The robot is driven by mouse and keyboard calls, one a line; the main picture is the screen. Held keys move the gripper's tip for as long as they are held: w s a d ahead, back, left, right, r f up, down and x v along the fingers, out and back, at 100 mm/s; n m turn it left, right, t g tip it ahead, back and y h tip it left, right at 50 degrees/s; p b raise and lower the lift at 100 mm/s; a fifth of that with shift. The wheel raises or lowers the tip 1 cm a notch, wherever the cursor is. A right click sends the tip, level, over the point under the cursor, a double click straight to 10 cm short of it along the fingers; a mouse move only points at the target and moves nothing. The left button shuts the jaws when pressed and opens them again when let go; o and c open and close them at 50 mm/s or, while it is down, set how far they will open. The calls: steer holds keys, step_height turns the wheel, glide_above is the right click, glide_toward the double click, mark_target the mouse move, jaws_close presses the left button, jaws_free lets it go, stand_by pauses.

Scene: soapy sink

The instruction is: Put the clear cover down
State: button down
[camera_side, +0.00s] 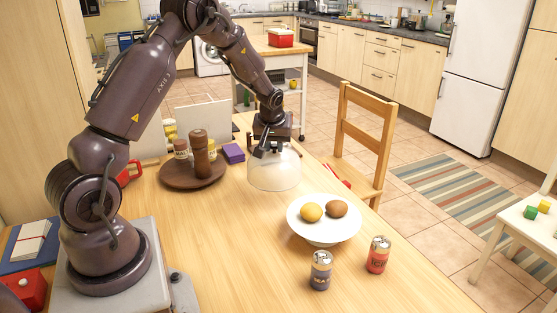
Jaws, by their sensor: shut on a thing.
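My gripper (266,150) is shut on the top of the clear cover (275,178), a see-through dome with a round rim. The cover is upright below my gripper, left of and behind the white plate. I cannot tell whether its rim touches the wooden table or hangs a little above it. The fingertips and the cover's knob are too small to make out clearly.
A white plate (324,236) holds a yellow fruit (311,212) and a brown one (336,208). A round brown tray (192,183) carries a pepper mill and jars. The table's (225,250) front left is clear.

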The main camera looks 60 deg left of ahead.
steer(key=w+f, duration=0.1)
steer(key=w+a+f, duration=0.1)
steer(key=shift+a+f, duration=0.2)
steer(key=shift+f, duration=1.65)
steer(key=shift+f, duration=0.15)
steer(key=c, duration=1)
jaws_free()
steer(key=shift+o, duration=0.2)
